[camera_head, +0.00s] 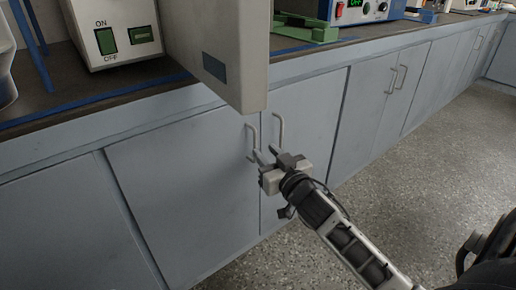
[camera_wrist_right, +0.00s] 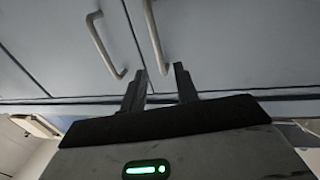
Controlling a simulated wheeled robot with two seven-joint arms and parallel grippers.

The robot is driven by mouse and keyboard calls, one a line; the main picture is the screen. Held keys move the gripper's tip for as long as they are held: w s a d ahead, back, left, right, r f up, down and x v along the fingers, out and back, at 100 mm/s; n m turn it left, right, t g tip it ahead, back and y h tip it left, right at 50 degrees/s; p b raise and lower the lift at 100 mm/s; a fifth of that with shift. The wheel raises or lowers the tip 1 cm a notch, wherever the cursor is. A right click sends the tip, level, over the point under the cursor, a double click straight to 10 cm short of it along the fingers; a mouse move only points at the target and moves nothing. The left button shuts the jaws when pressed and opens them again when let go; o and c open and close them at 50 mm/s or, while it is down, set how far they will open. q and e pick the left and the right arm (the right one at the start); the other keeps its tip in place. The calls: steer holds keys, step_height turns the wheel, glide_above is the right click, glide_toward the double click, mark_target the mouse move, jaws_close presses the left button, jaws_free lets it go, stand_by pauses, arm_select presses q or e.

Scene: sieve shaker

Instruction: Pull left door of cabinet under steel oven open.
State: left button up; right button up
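The grey cabinet's left door (camera_head: 185,180) and right door (camera_head: 305,125) are both shut, with a thin seam between them. The left door's handle (camera_head: 249,137) and the right door's handle (camera_head: 281,128) are upright bars near that seam. My right gripper (camera_head: 263,154) is open, with its fingertips by the lower part of the left door's handle. In the right wrist view the gripper's two fingers (camera_wrist_right: 160,75) stand apart, and one handle (camera_wrist_right: 152,38) ends at the gap between them. Contact cannot be told. The other handle (camera_wrist_right: 103,46) is outside the fingers. My left gripper is out of view.
A beige panel (camera_head: 225,50) overhangs the counter edge above the handles, close to my gripper. A beige appliance (camera_head: 112,32) with a green switch stands on the dark counter. More cabinet doors (camera_head: 425,85) run to the right. The speckled floor (camera_head: 430,150) in front is clear.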

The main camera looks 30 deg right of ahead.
mark_target(256, 142)
steer(key=w, duration=0.3)
steer(key=w+b, duration=0.1)
steer(key=w, duration=0.1)
steer(key=shift+w+d, duration=0.15)
steer(key=shift+d, duration=0.15)
jaws_close()
